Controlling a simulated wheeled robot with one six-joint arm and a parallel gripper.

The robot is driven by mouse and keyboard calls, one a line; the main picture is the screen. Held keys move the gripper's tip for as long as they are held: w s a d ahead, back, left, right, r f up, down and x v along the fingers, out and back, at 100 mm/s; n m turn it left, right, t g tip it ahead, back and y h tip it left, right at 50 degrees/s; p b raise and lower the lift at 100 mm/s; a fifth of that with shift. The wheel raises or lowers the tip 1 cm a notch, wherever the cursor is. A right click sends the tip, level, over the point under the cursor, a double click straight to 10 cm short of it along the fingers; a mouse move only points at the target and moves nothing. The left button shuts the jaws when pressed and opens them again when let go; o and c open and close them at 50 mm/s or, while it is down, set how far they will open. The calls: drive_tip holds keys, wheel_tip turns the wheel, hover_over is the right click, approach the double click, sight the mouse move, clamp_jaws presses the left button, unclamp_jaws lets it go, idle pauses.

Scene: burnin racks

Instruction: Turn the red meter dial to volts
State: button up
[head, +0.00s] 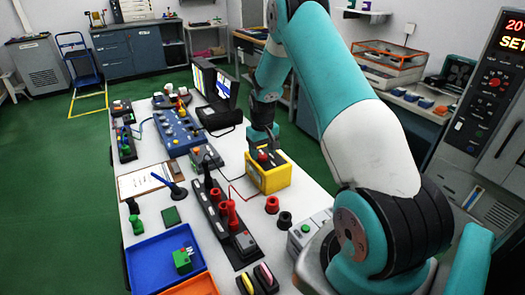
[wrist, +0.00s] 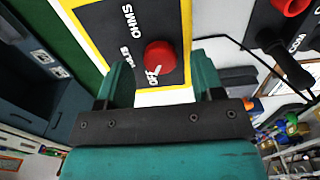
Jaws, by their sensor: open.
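The yellow meter (head: 270,181) stands on the white bench in the head view, with its red dial (head: 263,156) on the dark top face. In the wrist view the red dial (wrist: 160,55) shows beside the labels OHMS, VOLTS and OFF. Its white pointer mark is at the OFF label. My gripper (head: 263,143) is just above the meter, pointing down. In the wrist view my gripper (wrist: 160,72) is open, with one teal finger on each side of the dial. I cannot tell whether either finger touches it.
A black strip (head: 222,222) with red parts lies left of the meter, and a blue box (head: 180,132) stands behind it. A blue tray (head: 163,262) lies at the front left. A red lead runs by the meter.

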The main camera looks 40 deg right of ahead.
drive_tip(key=shift+f, duration=0.65)
drive_tip(key=c, duration=0.9)
drive_tip(key=shift+m, duration=0.4)
drive_tip(key=m+b, duration=0.2)
drive_tip(key=m, duration=0.2)
drive_tip(key=shift+m, duration=0.4)
drive_tip(key=m+b, duration=0.1)
drive_tip(key=m, duration=0.5)
drive_tip(key=shift+r, duration=0.1)
